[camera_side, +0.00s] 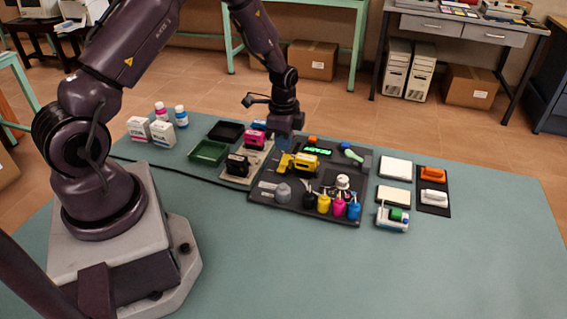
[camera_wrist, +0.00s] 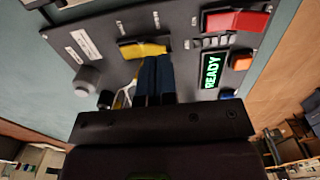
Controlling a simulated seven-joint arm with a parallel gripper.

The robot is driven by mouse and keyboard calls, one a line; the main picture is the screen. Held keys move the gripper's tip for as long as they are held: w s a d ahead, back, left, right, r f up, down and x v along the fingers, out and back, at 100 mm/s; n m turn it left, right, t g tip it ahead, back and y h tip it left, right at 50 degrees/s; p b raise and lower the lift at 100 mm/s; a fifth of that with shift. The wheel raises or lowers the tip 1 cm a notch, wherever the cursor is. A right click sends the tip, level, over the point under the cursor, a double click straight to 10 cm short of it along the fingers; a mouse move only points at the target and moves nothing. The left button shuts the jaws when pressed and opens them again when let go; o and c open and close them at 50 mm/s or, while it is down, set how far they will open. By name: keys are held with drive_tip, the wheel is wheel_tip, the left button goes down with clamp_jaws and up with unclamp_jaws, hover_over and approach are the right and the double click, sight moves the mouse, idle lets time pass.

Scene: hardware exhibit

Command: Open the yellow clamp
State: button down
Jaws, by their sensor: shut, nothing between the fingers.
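The yellow clamp (camera_side: 297,162) sits on the dark panel in the middle of the table in the side view. In the wrist view the yellow clamp (camera_wrist: 142,49) lies just beyond my fingertips, its near part partly hidden by them. My gripper (camera_side: 287,124) is above and behind the clamp in the side view. In the wrist view my gripper (camera_wrist: 154,60) has its two dark blue fingers together with nothing between them. I cannot tell whether the fingertips touch the clamp.
A pink cartridge (camera_side: 258,125) and a green tray (camera_side: 208,152) stand left. The table front is clear.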

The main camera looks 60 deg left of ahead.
sight(284, 155)
drive_tip(key=shift+f, duration=1.45)
drive_tip(key=shift+r, duration=3.55)
